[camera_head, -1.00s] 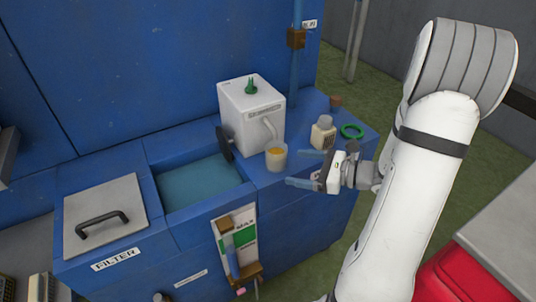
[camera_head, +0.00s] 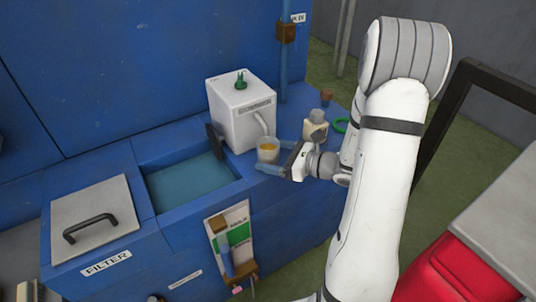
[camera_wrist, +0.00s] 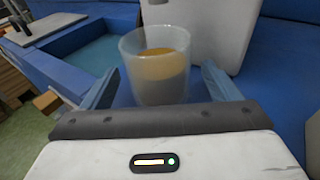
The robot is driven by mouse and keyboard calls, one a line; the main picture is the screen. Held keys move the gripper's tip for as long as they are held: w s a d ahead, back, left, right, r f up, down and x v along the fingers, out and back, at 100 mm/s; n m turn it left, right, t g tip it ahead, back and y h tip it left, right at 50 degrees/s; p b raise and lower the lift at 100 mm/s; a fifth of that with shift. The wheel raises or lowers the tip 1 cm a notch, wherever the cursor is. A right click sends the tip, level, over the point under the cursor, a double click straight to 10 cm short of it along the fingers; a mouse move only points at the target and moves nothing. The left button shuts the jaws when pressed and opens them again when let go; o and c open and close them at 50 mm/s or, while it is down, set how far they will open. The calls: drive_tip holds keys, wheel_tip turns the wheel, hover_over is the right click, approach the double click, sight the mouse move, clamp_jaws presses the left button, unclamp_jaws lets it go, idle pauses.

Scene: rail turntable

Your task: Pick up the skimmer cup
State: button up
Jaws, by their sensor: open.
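The skimmer cup (camera_head: 267,151) is a translucent cup with amber liquid on top. It stands upright on the blue ledge in front of the white box's spout. My gripper (camera_head: 272,157) is open, its two blue fingers pointing left toward the cup. In the wrist view the cup (camera_wrist: 156,75) is centred just ahead, between and slightly beyond the fingertips of my gripper (camera_wrist: 158,85). I cannot tell whether either finger touches it. The cup's lower edge is partly hidden behind the gripper body in the wrist view.
The white box (camera_head: 240,112) with a green knob stands right behind the cup. An open tank of teal liquid (camera_head: 190,182) lies to the left. A small bottle (camera_head: 314,127) and a green ring (camera_head: 341,125) sit behind my gripper. A lidded filter (camera_head: 95,218) is far left.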

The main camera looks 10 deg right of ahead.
drive_tip(key=c, duration=1.1)
drive_tip(key=shift+o, duration=0.2)
